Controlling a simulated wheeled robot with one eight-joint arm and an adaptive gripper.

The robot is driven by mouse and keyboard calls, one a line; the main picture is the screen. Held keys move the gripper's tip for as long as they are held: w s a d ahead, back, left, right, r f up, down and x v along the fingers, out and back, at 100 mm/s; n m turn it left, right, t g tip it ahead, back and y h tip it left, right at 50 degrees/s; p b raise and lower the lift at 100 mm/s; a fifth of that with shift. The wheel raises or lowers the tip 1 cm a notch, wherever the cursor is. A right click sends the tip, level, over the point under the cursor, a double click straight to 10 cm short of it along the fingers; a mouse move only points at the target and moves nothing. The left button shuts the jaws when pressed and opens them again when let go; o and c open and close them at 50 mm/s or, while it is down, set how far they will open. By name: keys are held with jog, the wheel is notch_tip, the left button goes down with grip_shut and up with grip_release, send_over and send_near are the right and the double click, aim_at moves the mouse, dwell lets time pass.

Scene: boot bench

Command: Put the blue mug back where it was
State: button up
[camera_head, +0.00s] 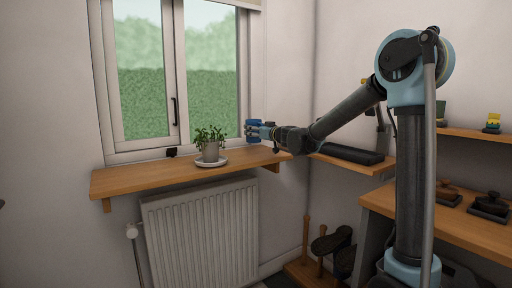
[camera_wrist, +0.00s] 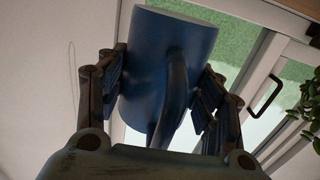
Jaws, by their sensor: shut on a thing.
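The blue mug (camera_head: 253,130) is held by my gripper (camera_head: 256,132) at the right end of the window shelf (camera_head: 130,182), in front of the window's right edge. In the wrist view the mug (camera_wrist: 165,50) fills the space between the two fingers of my gripper (camera_wrist: 163,85), with its handle towards the camera. The fingers are shut on the mug's sides. In the head view the mug appears a little above the shelf top; whether its base touches anything cannot be told.
A potted plant (camera_head: 210,143) on a white saucer (camera_head: 211,163) stands on the shelf, left of the mug. A small black object (camera_head: 171,152) lies near the window. A radiator (camera_head: 200,230) is below. A dark long object (camera_head: 346,153) lies on the right-hand shelf. The shelf's left part is clear.

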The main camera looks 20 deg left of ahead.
aim_at(256, 141)
jog(key=shift+f, duration=2.95)
jog(key=o, duration=1.3)
jog(key=shift+o, duration=0.2)
jog(key=shift+d, duration=0.1)
jog(key=s+d+f+g+h, duration=0.1)
jog(key=s+d+f+g, duration=0.1)
jog(key=s+d, duration=0.8)
jog(key=s+d+f+g+h, duration=0.1)
jog(key=s+d+f, duration=0.1)
jog(key=s+d, duration=0.7)
jog(key=s+d+f+m+g+h, duration=0.2)
jog(key=s+d+f, duration=0.5)
jog(key=d, duration=0.4)
jog(key=s+d+f+m+g+h, duration=0.2)
jog(key=s+d+f+m+h, duration=0.2)
jog(key=d, duration=0.7)
jog(key=s+d+f+m+g+h, duration=0.2)
jog(key=s+d+f+m+h, duration=0.2)
jog(key=s+d+f, duration=0.6)
jog(key=shift+s+d+h, duration=0.6)
jog(key=shift+s+h, duration=0.4)
jog(key=shift+s, duration=0.05)
